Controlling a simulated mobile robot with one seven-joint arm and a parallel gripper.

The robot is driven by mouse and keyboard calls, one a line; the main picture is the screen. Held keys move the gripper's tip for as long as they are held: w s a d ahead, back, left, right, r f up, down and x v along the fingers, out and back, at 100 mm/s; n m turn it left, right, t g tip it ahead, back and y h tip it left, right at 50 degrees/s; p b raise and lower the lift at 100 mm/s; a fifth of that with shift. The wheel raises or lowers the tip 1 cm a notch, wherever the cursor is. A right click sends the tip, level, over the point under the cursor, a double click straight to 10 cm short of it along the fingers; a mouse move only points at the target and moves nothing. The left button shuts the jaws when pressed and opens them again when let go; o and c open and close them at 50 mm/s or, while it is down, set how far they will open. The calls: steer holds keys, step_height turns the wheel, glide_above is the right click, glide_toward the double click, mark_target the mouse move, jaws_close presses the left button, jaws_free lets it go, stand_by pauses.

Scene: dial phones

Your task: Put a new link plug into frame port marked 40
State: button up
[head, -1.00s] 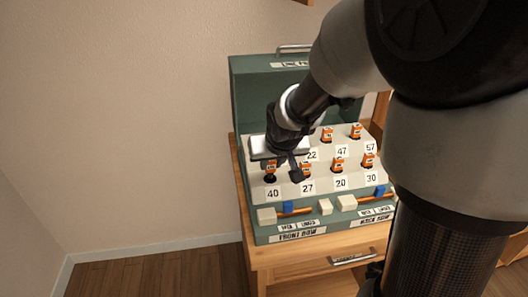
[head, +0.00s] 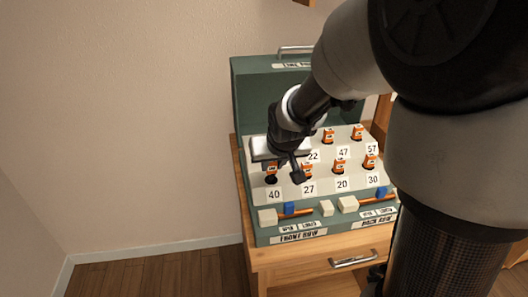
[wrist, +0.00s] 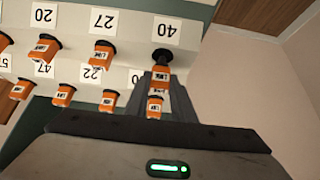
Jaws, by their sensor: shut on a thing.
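The teal case (head: 262,95) has a sloped white panel with rows of numbered ports, several holding orange link plugs. The label 40 (head: 274,194) is at the left of the front row; it also shows in the wrist view (wrist: 165,31). My gripper (head: 283,175) is at port 40, with its fingers shut on an orange link plug (wrist: 160,74). That plug is also in the head view (head: 271,167). The black round port 40 (wrist: 162,56) is right at the plug's far end. I cannot tell whether the plug is seated in it.
Plugs stand close by at port 27 (wrist: 103,51) and port 22 (wrist: 108,101). Another plug (wrist: 155,106) is in the back row near my fingers. Blue sliders (head: 289,208) and white blocks (head: 267,216) line the case front. The wooden cabinet (head: 262,260) bears the case.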

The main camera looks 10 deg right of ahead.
steer(key=shift+f+b, duration=1.1)
steer(key=shift+f, duration=0.15)
steer(key=o, duration=1.3)
steer(key=shift+r, duration=0.15)
steer(key=shift+r+p, duration=2.95)
steer(key=shift+r, duration=0.7)
steer(key=shift+r+p, duration=1.4)
steer(key=shift+r, duration=0.6)
